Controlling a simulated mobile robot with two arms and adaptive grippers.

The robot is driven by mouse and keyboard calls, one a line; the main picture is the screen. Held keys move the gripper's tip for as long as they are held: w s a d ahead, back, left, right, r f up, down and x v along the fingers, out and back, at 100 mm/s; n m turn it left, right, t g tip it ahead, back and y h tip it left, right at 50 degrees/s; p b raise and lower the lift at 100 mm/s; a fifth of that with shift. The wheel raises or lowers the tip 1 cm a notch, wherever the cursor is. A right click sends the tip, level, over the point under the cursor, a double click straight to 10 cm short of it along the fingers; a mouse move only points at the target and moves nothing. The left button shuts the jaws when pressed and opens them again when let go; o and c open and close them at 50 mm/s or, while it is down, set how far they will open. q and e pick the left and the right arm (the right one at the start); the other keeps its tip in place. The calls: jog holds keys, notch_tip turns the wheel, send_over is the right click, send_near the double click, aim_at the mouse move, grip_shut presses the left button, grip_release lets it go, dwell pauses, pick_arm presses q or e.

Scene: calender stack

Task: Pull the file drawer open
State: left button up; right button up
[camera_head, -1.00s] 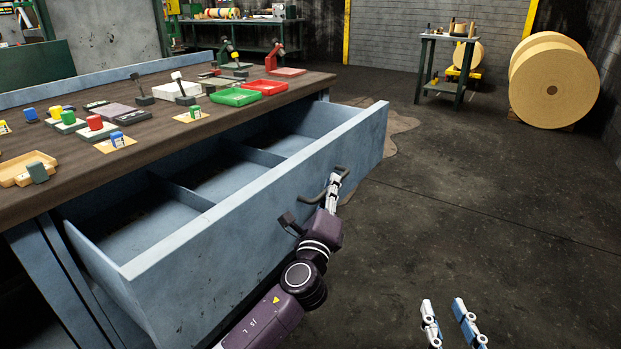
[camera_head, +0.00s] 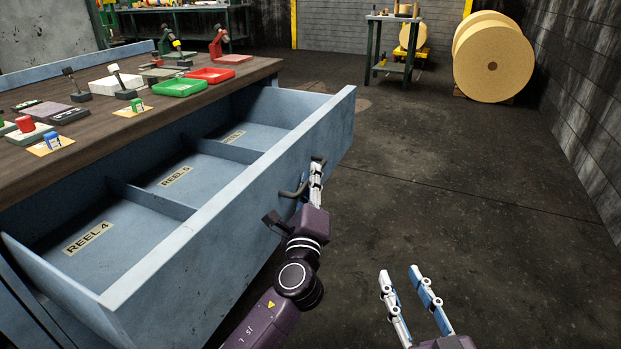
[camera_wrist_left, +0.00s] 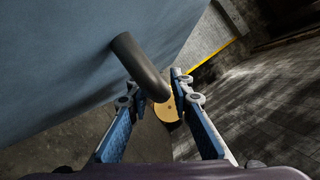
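The file drawer (camera_head: 235,215) is a blue metal drawer standing well out from under the wooden bench top, with three compartments showing. Labels on its floor include REEL 4 and REEL 5; the far label is partly hidden. The dark bent handle (camera_head: 292,193) is on its front face. My left gripper (camera_head: 317,170) is at the far part of this handle. My right gripper (camera_head: 400,274) is open and empty above the floor.
The bench top (camera_head: 20,180) carries red and green trays, small stamps and coloured blocks. A large reel (camera_head: 475,70) and a small side table (camera_head: 395,18) stand at the back. The dark floor right of the drawer is clear.

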pick_arm(q)
jog(key=shift+o, duration=0.3)
jog(key=shift+s, duration=0.1)
jog(key=v, duration=1.1)
jog(key=shift+s, duration=0.4)
jog(key=shift+f, duration=0.1)
